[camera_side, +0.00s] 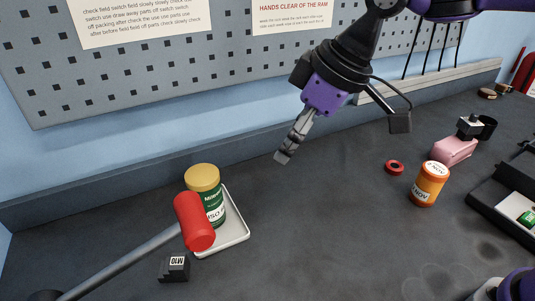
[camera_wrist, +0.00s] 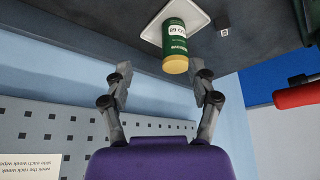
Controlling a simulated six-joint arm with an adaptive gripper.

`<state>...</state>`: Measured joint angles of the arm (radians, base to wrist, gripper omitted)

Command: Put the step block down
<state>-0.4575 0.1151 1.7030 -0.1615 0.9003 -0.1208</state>
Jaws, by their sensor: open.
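The step block (camera_side: 174,268) is a small dark block with a white label, resting on the dark bench at the lower left of the side view. In the wrist view it shows small near the top right (camera_wrist: 224,29). My gripper (camera_side: 283,157) is above the bench, up and to the right of the block and well apart from it. In the wrist view its two fingers (camera_wrist: 163,80) are spread with nothing held between them.
A green jar with a gold lid (camera_side: 203,177) stands on a white tray (camera_side: 238,224). A red-headed tool (camera_side: 194,222) partly hides it. An orange jar (camera_side: 429,184), red ring (camera_side: 394,167) and pink bottle (camera_side: 453,150) are at right. The middle bench is clear.

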